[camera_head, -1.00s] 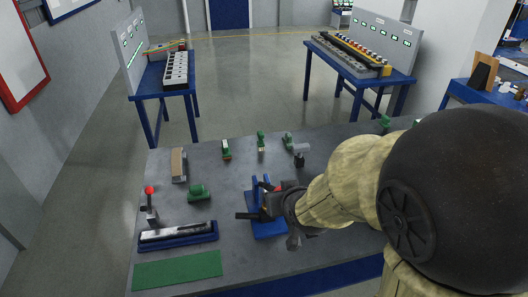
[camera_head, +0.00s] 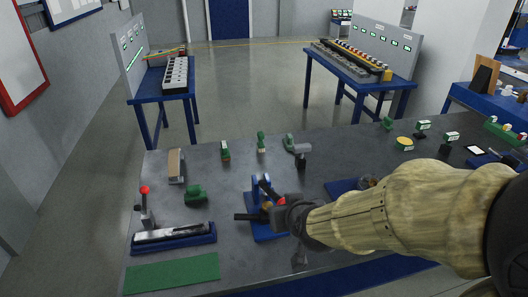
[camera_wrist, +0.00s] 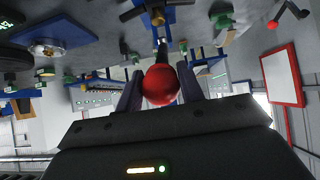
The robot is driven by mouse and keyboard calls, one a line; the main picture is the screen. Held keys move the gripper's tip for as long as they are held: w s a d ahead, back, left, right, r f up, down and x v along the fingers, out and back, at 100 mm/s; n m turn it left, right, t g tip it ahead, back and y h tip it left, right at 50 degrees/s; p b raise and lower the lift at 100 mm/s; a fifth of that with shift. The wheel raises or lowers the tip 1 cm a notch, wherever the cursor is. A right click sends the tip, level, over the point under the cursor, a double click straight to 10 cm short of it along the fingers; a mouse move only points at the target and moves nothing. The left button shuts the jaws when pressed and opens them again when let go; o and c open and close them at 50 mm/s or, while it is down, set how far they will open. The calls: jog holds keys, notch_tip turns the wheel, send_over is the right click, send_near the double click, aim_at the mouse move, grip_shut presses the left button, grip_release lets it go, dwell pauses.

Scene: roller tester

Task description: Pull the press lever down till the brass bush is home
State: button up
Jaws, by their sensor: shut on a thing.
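The blue press (camera_head: 261,229) stands on the grey bench in the head view. The dark rod of the press lever (camera_wrist: 161,45) runs from the knob up toward the blue press (camera_wrist: 152,12). A small brass-coloured spot (camera_head: 267,205) shows beside the fingers in the head view. I cannot tell how deep the brass bush sits.
A fixture with another red-knobbed lever (camera_head: 145,205) and a blue tray (camera_head: 175,238) are to the left. A green mat (camera_head: 172,272) lies in front. My forearm crosses the right side.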

jog(key=shift+s+f, duration=0.1)
jog(key=shift+f, duration=0.1)
jog(key=shift+s+d+f+b, duration=0.1)
jog(key=shift+s+f+b, duration=0.3)
jog(key=shift+f+b, duration=0.6)
jog(key=shift+s+d+f+b, duration=0.15)
jog(key=shift+s+f+b, duration=0.3)
jog(key=shift+b, duration=1.1)
jog(key=shift+s+d+f+b, duration=0.1)
jog(key=shift+s+f+b, duration=0.2)
jog(key=shift+f+b, duration=0.75)
jog(key=shift+r+b, duration=0.15)
jog(key=shift+b, duration=0.15)
jog(key=shift+s+d+f+b, duration=0.1)
jog(key=shift+s+f+b, duration=0.15)
jog(key=shift+f+b, duration=0.7)
jog(key=shift+s+d+f+b, duration=0.1)
jog(key=shift+s+f+b, duration=0.15)
jog(key=shift+f+b, duration=0.7)
jog(key=shift+s+f+b, duration=0.25)
jog(key=shift+f+b, duration=0.25)
jog(key=shift+b, duration=0.8)
notch_tip(320, 180, down, 7)
jog(key=b, duration=0.7)
jog(key=shift+s+b, duration=0.4)
jog(key=o, duration=1.5)
jog(key=shift+d, duration=0.1)
jog(key=shift+w+r, duration=0.1)
